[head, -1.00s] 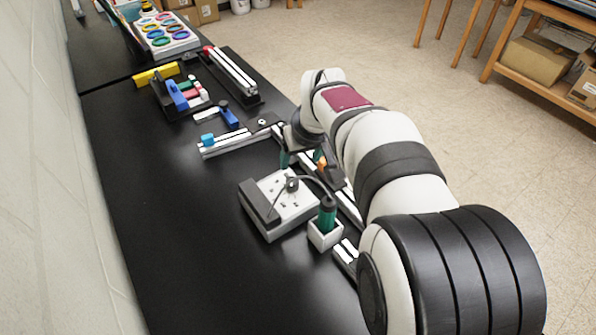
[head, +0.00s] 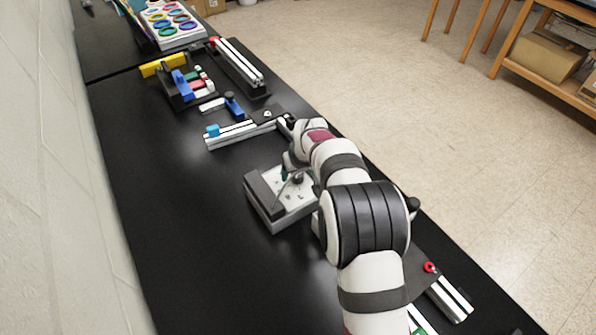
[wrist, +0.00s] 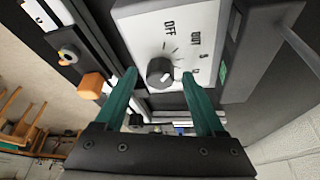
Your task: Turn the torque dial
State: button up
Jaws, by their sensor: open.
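The torque dial (wrist: 160,72) is a round black knob with a white pointer mark, on a white panel (wrist: 195,18) lettered OFF and OUT. My gripper (wrist: 160,75) is open, with one teal finger on each side of the dial in the wrist view. Gaps show between the fingertips and the knob, and I cannot tell if they are at its depth. In the head view the panel is the light top of a box (head: 262,203) on the black bench. My arm covers its right side and most of my gripper there.
An orange block (wrist: 90,85) lies left of my gripper in the wrist view. A dark cable (wrist: 300,46) is at the upper right. In the head view an aluminium rail with a blue piece (head: 213,131) lies beyond the box. Bench left of the box is clear.

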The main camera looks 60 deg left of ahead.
grip_shut()
jog(key=shift+m, duration=0.3)
jog(key=m+t, duration=0.1)
jog(key=m, duration=0.2)
jog(key=shift+s+m+h, duration=0.1)
jog(key=shift+m+h, duration=0.2)
jog(key=shift+h, duration=0.1)
jog(key=m, duration=0.2)
jog(key=m+t+h, duration=0.1)
jog(key=m, duration=0.1)
jog(key=shift+a+m+t, duration=0.15)
jog(key=shift+m+t, duration=0.15)
jog(key=m+h, duration=0.1)
jog(key=m, duration=0.2)
jog(key=shift+s+a+m+t+h, duration=0.1)
jog(key=shift+m+t+h, duration=0.2)
jog(key=shift+h, duration=0.1)
jog(key=shift+m+h, duration=0.6)
jog(key=shift+m, duration=1.4)
